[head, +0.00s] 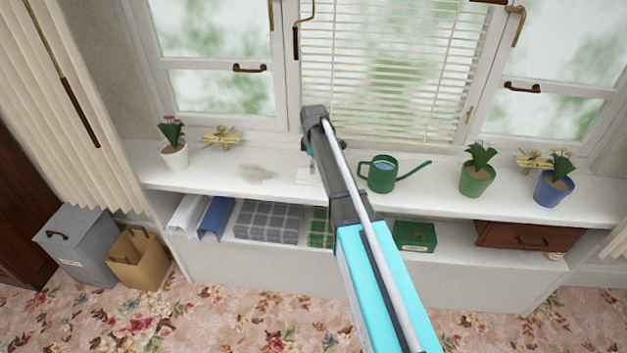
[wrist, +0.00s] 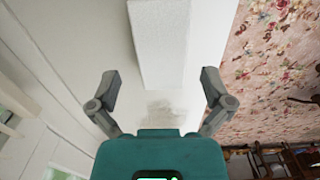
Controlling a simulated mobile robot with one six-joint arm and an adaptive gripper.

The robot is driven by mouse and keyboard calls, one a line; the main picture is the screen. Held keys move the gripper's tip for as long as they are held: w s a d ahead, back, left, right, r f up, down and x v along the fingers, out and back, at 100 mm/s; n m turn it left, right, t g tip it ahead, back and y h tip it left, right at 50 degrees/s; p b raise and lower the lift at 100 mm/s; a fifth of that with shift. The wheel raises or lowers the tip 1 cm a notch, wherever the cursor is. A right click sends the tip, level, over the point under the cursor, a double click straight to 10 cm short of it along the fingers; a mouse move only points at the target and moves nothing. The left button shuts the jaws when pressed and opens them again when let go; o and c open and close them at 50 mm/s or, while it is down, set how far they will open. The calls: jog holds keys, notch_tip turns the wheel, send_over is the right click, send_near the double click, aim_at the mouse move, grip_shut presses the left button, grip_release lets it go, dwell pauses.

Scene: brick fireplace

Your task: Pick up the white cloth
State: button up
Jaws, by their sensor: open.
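A folded white cloth (wrist: 161,45) with a textured surface lies on the white window shelf. It fills the upper middle of the wrist view. In the head view a small part of this cloth (head: 308,177) shows beside my arm, which hides the rest. My gripper (wrist: 160,77) is open and empty, with its fingers spread wider than the cloth's near end. The cloth's near end lies between the fingertips in the picture; I see no contact. In the head view my gripper is mostly hidden behind the arm.
A grey smudge (head: 257,173) marks the shelf (head: 228,180) left of the cloth. A green watering can (head: 382,174) stands to the right. A white flowerpot (head: 175,157) and a yellow ornament (head: 221,138) stand left. White (head: 188,214) and blue (head: 215,217) fabrics hang at the lower shelf.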

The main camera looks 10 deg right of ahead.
aim_at(314, 176)
jog(key=shift+f, duration=0.2)
notch_tip(314, 176, down, 5)
jog(key=b, duration=0.5)
jog(key=shift+s, duration=0.15)
jog(key=shift+r, duration=0.1)
dwell(0.6)
jog(key=c, duration=0.9)
